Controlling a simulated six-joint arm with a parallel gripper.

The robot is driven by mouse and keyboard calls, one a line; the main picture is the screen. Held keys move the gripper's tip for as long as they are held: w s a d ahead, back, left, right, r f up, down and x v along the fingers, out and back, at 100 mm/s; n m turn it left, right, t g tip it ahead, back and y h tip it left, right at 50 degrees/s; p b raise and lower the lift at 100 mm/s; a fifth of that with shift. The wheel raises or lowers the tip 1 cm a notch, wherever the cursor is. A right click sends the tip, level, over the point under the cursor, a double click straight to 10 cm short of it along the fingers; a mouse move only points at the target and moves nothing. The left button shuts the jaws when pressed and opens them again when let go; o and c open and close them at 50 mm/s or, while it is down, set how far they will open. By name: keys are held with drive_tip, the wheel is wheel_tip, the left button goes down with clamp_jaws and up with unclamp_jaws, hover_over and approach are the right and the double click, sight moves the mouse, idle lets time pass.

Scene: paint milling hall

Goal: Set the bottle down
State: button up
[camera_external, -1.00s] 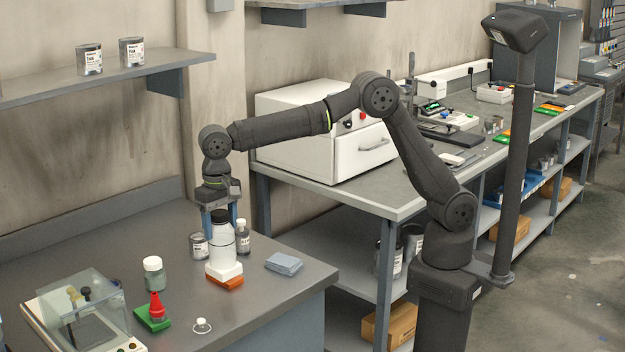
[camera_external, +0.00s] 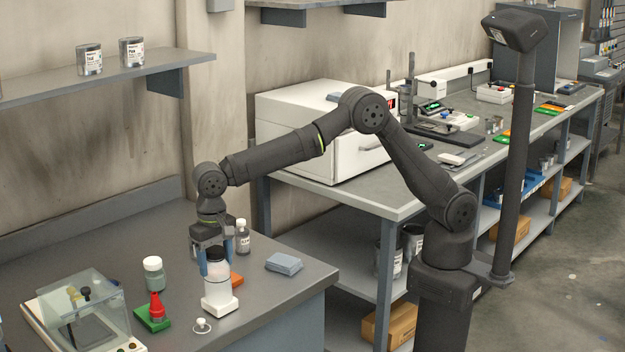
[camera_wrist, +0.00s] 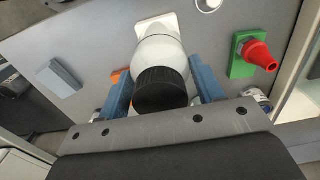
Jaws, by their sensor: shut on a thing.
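A white bottle (camera_external: 217,287) with a dark cap (camera_wrist: 160,90) is upright between the blue fingers of my gripper (camera_external: 216,270). My gripper points down and is shut on the bottle's upper part; it also shows in the wrist view (camera_wrist: 163,90). A white square foot (camera_external: 221,306) shows at the bottle's lower end, low over or on the grey bench (camera_external: 285,300). I cannot tell whether it touches. An orange block (camera_external: 237,280) lies just behind the bottle, partly hidden by it.
A blue-grey block (camera_external: 284,263) lies right.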

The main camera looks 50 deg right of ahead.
drive_tip(key=shift+f, duration=0.2)
drive_tip(key=o, duration=1.2)
drive_tip(key=shift+r, duration=0.15)
wheel_tip(320, 180, up, 12)
drive_tip(key=shift+r, duration=0.1)
